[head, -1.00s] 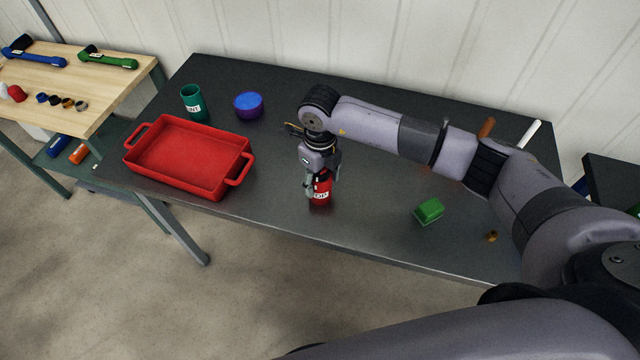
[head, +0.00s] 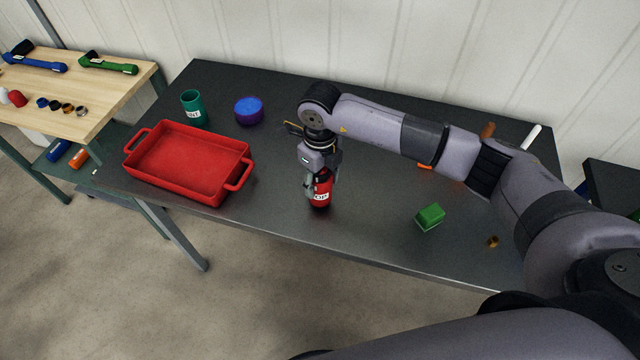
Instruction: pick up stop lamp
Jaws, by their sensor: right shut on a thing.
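The stop lamp (head: 320,197) is a small red cylinder with a white label, of which the letters "OP" show. It stands upright at the middle of the dark table, near the front edge. My right gripper (head: 318,178) points down over it and is shut on its upper part. The top of the lamp is partly hidden by the fingers. I cannot tell whether its base touches the table. My left gripper is not in view.
A red tray (head: 190,190) lies empty to the left. Behind it stand a teal labelled cup (head: 193,110) and a blue-purple round container (head: 249,111). A green block (head: 430,217) and a small brass piece (head: 492,242) lie to the right. A wooden-topped table (head: 110,85) stands at far left.

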